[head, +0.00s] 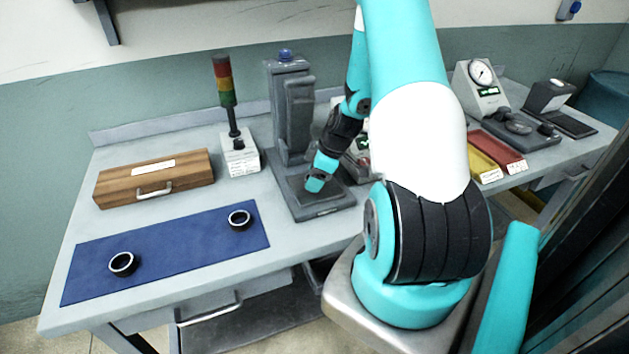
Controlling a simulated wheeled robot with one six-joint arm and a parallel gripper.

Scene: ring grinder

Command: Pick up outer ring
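Two dark rings with pale rims lie on the blue mat (180,248) on the bench at left. One ring (125,271) is near the mat's front left, and the other ring (240,227) is near its right end. The front left one looks slightly larger, but I cannot tell for certain which is the outer ring. The end of my arm, with my gripper (316,185), is low over the base of the grey upright machine (291,115), right of the mat and apart from both rings. I cannot make out the fingers or whether they hold anything.
A wooden case (120,189) stands behind the mat. A signal tower (239,159) stands between case and machine. A dial gauge (482,88), a yellow tray (480,164) and a red tray (503,154) are at right. The mat is clear between the rings.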

